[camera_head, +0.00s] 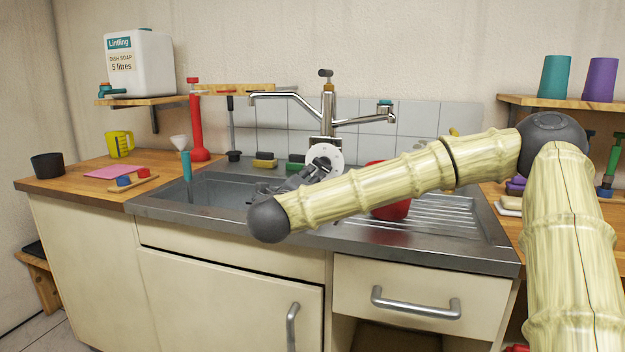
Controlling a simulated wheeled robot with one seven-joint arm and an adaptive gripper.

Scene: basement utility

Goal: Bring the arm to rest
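My arm looks like pale bamboo with dark grey joints. It comes in from the right, bends at a joint at the upper right, and reaches left across the front of the sink unit to a round dark joint. My gripper (264,190) is dark grey and shows behind the forearm, over the right part of the sink basin (223,188). A white disc of my wrist is just above it. The forearm hides part of the gripper, so I cannot tell whether its fingers are open or shut. I see nothing clearly held.
A red round thing (390,209) stands behind my forearm by the drainboard (450,222). The tap (328,115) rises close behind my wrist. A teal-handled tool (187,166) stands in the basin's left part. The left counter holds a black cup (47,166), yellow jug (120,144) and red plunger-like thing (195,125).

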